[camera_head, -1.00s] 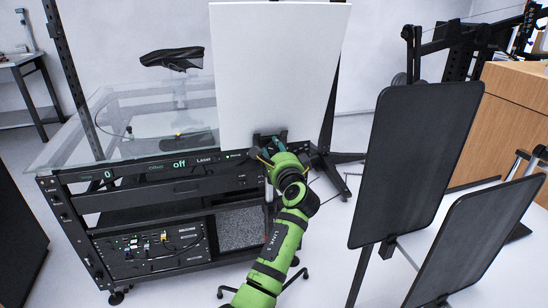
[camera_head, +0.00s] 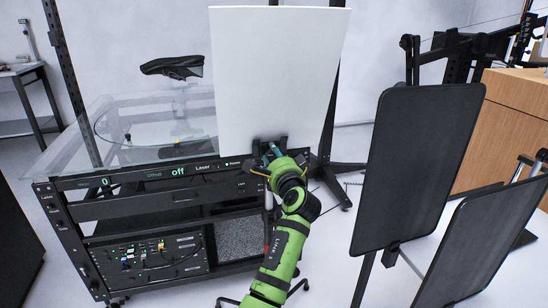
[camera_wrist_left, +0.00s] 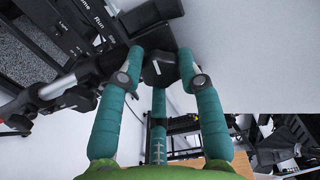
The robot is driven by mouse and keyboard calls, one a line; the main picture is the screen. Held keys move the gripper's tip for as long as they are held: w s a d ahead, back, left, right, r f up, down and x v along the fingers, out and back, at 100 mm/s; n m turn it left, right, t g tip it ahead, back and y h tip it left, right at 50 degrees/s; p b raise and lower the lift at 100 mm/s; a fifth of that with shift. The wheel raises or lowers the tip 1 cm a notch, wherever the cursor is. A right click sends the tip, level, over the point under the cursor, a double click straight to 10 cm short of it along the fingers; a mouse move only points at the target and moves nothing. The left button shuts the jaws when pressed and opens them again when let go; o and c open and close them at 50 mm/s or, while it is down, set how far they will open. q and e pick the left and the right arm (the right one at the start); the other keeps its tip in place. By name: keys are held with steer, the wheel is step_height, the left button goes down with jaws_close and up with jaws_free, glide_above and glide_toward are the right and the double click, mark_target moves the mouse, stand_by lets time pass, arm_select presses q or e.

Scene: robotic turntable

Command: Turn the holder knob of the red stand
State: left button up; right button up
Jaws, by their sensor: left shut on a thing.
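A white board (camera_head: 275,75) stands upright in a black holder (camera_head: 264,141) on a stand mostly hidden behind my arm. A small red patch (camera_head: 267,249) shows low beside my arm; I cannot tell for sure that it belongs to the stand. My left gripper (camera_head: 270,153) is at the holder, below the board's lower edge. In the left wrist view, the teal fingers (camera_wrist_left: 161,64) are shut around a dark knob (camera_wrist_left: 159,70) on the holder, one finger on each side. A third teal finger shows below it. My right gripper is not in view.
A black cart (camera_head: 160,170) with a glass top (camera_head: 75,146) and electronics stands to the left, close to the gripper. Two dark panels on stands (camera_head: 418,165) (camera_head: 474,250) are on the right. A wooden cabinet (camera_head: 515,120) is behind them.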

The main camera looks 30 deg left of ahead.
arm_select(q)
steer(key=o, duration=1.2)
steer(key=shift+w+d, duration=0.1)
steer(key=shift+w, duration=0.05)
steer(key=shift+c, duration=0.2)
steer(key=v, duration=1.2)
